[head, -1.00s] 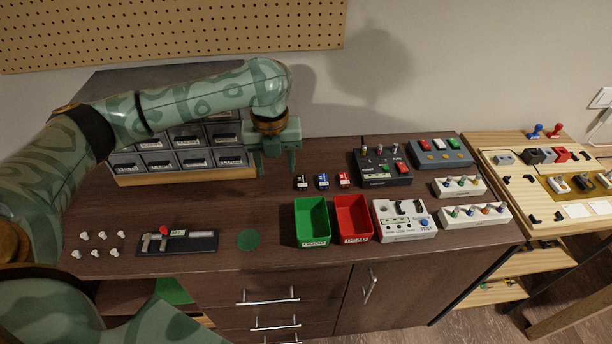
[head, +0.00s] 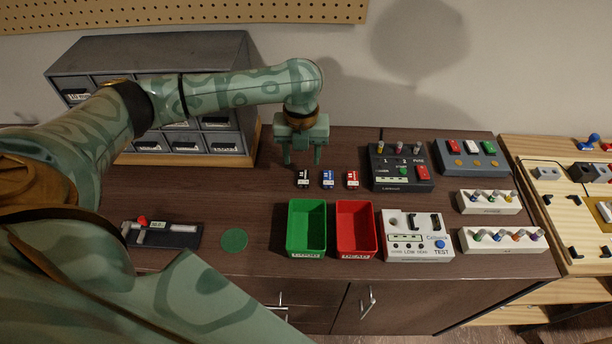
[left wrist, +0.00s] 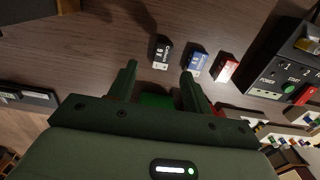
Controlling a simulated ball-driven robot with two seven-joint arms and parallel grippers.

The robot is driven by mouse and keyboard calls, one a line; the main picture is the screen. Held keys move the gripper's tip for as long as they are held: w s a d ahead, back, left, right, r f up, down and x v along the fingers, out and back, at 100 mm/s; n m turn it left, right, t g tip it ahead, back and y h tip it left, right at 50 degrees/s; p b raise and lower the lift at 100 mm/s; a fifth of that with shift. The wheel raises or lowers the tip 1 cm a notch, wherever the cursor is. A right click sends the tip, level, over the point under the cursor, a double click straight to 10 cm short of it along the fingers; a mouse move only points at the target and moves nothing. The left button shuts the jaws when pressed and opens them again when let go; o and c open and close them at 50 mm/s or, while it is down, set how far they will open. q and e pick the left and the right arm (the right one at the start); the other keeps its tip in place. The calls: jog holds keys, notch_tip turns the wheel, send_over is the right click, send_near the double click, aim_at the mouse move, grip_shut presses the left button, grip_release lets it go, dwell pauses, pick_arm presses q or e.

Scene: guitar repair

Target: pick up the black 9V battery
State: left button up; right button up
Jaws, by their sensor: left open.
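The black 9V battery (head: 303,179) lies on the brown worktop, leftmost in a row of three batteries. It also shows in the left wrist view (left wrist: 161,52), black with a pale end. The blue battery (head: 328,179) and the red battery (head: 352,180) lie to its right. My left gripper (head: 302,160) is open and empty, pointing down just behind the black battery in the head view. In the left wrist view its two fingers (left wrist: 158,80) are spread, with the black battery ahead between their lines, apart from them. My right gripper is not in view.
A green bin (head: 306,251) and a red bin (head: 357,247) stand in front of the batteries. A white tester (head: 417,247) and a dark box (head: 401,181) stand to the right. A grey drawer cabinet (head: 160,60) stands behind left.

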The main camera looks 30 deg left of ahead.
aim_at(304, 177)
pick_arm(q)
jog(key=shift+f, duration=0.7)
jog(key=f+b, duration=0.2)
jog(key=f, duration=0.1)
jog(key=f+b, duration=0.1)
jog(key=f, duration=0.1)
jog(key=shift+d+f, duration=0.15)
jog(key=shift+d, duration=0.1)
jog(key=c, duration=1)
